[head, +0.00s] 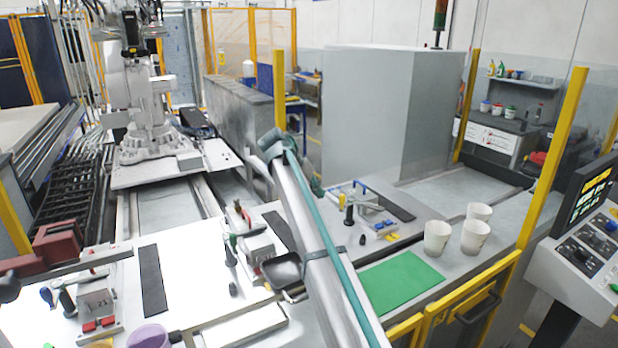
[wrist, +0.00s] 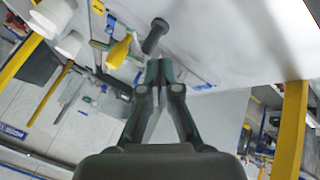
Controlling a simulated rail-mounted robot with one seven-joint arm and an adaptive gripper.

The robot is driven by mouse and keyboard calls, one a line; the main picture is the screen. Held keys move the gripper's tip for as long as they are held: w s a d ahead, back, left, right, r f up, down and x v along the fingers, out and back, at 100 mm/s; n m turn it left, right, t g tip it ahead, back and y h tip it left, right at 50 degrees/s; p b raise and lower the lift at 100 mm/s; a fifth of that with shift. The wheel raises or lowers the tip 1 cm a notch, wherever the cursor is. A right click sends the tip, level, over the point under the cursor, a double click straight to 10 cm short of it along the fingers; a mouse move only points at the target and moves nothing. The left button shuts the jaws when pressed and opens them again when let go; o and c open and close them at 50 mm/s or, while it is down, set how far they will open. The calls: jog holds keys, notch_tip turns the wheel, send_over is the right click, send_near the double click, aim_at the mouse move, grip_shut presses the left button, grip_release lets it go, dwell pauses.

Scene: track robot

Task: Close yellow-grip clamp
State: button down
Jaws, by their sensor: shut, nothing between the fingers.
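In the wrist view my gripper (wrist: 159,68) is shut with its dark fingertips together, and nothing shows between them. A yellow grip (wrist: 118,52) shows just beyond the fingertips and to their left, apart from them in the picture. A dark cylindrical knob (wrist: 155,36) is beyond the fingertips. In the head view, a clamp (head: 362,208) with blue and red parts is on the right part of the worktop, with a black upright knob (head: 349,214) beside it. My gripper does not show clearly in the head view.
Another fixture (head: 250,246) stands mid-table, and one with red buttons (head: 98,306) is at left. A purple cup (head: 149,336) is at the front. Yellow posts (head: 560,130) and a control panel (head: 590,235) bound the right.

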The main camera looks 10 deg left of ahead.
jog(key=shift+s+d+f+p, duration=0.15)
jog(key=shift+d+p, duration=0.3)
jog(key=shift+d, duration=0.65)
jog(key=shift+d+f+p, duration=0.15)
jog(key=shift+d+p, duration=0.25)
jog(key=shift+d, duration=0.65)
jog(key=shift+s+d+n+t+y, duration=0.3)
jog(key=shift+n+t, duration=0.1)
jog(key=shift+n, duration=0.4)
